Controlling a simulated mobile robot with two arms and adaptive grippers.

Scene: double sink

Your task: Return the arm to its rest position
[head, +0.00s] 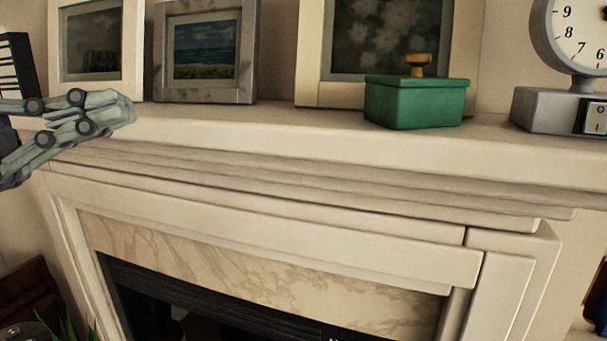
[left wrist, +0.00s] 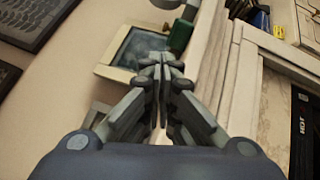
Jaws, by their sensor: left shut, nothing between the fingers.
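My left gripper (head: 122,108) comes in from the left in the head view, in front of the left end of the mantel shelf (head: 260,124). Its fingers are shut with nothing between them. In the left wrist view the closed fingertips of the left gripper (left wrist: 161,66) meet in the middle of the picture. A gap between the gripper and the shelf cannot be judged. My right gripper is not in either view.
A green box (head: 415,103) with a yellow knob stands on the shelf, right of centre. Framed pictures (head: 205,92) lean behind it and to the left. A scale with a dial (head: 560,108) stands at the right end. The fireplace opening (head: 200,310) is below.

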